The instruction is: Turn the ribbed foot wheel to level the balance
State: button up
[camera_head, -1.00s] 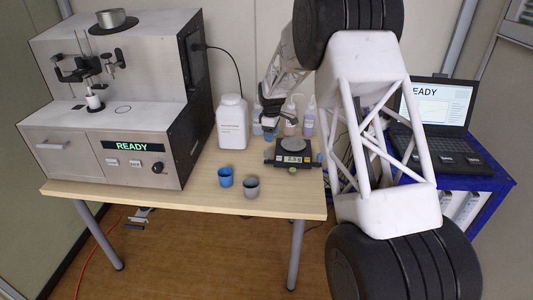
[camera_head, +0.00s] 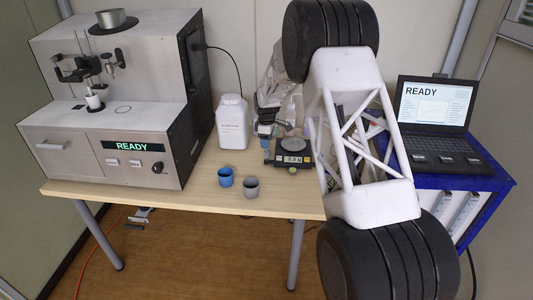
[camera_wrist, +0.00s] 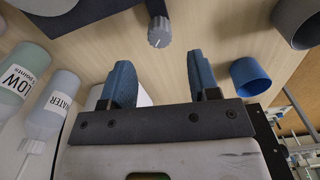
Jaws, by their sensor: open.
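The balance (camera_head: 280,161) is a dark, low unit with a round grey pan (camera_head: 291,144) and a small lit display, standing near the right end of the table. In the wrist view, the grey ribbed foot wheel (camera_wrist: 159,33) sticks out at the end of a dark arm from the balance body (camera_wrist: 88,17). My gripper (camera_wrist: 160,65) is open and empty. Its two blue fingers point towards the wheel, which lies beyond the tips and between their lines, apart from them. In the head view my gripper (camera_head: 265,142) is low at the left side of the balance.
A blue cup (camera_head: 225,177) and a grey cup (camera_head: 251,187) stand in front, left of the balance. A large white bottle (camera_head: 232,123) stands left of my gripper. Labelled bottles (camera_wrist: 50,105) are close by in the wrist view. The analyser (camera_head: 120,100) fills the table's left side.

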aim_at(267, 151)
jog(key=shift+f, duration=3.25)
jog(key=shift+c, duration=0.5)
jog(key=c, duration=0.8)
jog(key=shift+c, duration=0.2)
jog(key=shift+m, duration=0.4)
